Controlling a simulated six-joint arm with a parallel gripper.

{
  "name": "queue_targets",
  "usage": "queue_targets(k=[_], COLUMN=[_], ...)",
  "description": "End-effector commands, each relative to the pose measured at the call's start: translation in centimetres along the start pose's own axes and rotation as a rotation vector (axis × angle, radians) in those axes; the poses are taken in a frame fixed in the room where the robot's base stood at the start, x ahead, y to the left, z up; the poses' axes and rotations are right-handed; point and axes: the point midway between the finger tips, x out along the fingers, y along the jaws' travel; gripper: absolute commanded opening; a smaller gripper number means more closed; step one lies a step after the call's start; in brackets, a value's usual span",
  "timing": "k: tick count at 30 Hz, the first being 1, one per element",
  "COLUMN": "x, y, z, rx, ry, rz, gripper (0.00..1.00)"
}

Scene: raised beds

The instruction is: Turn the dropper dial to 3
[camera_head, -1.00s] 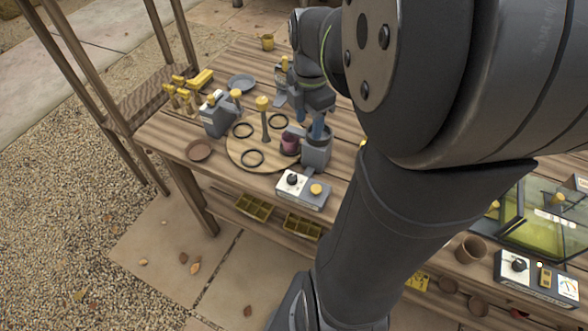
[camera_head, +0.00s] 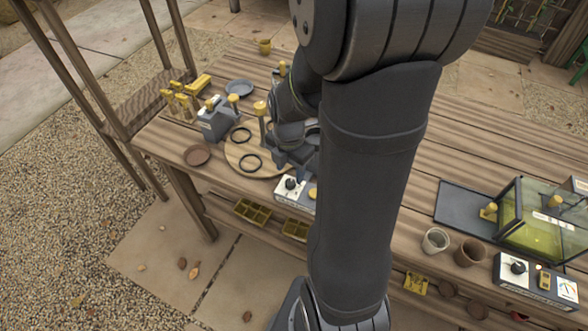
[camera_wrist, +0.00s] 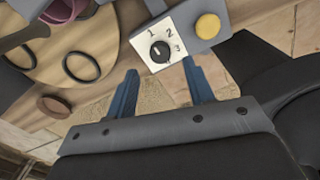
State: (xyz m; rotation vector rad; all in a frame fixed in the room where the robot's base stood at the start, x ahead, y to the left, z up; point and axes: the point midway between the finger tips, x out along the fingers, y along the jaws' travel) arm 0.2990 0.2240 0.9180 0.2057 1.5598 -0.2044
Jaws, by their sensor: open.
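The dropper dial is a black knob (camera_wrist: 160,51) on a white plate marked 1, 2 and 3, on a grey dropper unit (camera_wrist: 196,7). A short light mark on the knob points roughly towards the 1. In the head view the knob (camera_head: 290,184) sits at the bench's front edge. My gripper (camera_wrist: 162,87) is open and empty, its two blue fingers pointing at the dial plate. The fingertips lie on either side of the plate's lower edge in the wrist view; I see no contact with the knob. In the head view my arm hides the fingers.
A yellow button (camera_wrist: 208,25) sits beside the dial. A round wooden board (camera_head: 236,160) with black rings and a yellow-topped post (camera_head: 261,108) is near my gripper. A brown saucer (camera_head: 197,155) lies left. A glass tank (camera_head: 545,220) stands right.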

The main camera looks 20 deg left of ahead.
Motion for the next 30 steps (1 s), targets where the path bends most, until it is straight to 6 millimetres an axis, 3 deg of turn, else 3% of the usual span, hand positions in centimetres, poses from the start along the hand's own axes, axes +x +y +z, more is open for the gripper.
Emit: queue_targets(k=[3,9,22,28,30], x=[2.0,4.0,4.7,4.7,4.7], y=[-0.1,0.0,0.0,0.0,0.0], z=[-0.1,0.0,0.0,0.0,0.0], rx=[0.000,0.001,0.001,0.001,0.001], ry=[0.003,0.001,-0.001,-0.001,-0.001], rz=[-0.004,-0.001,0.001,0.001,0.001], gripper=[0.48,0.48,0.48,0.09,0.04])
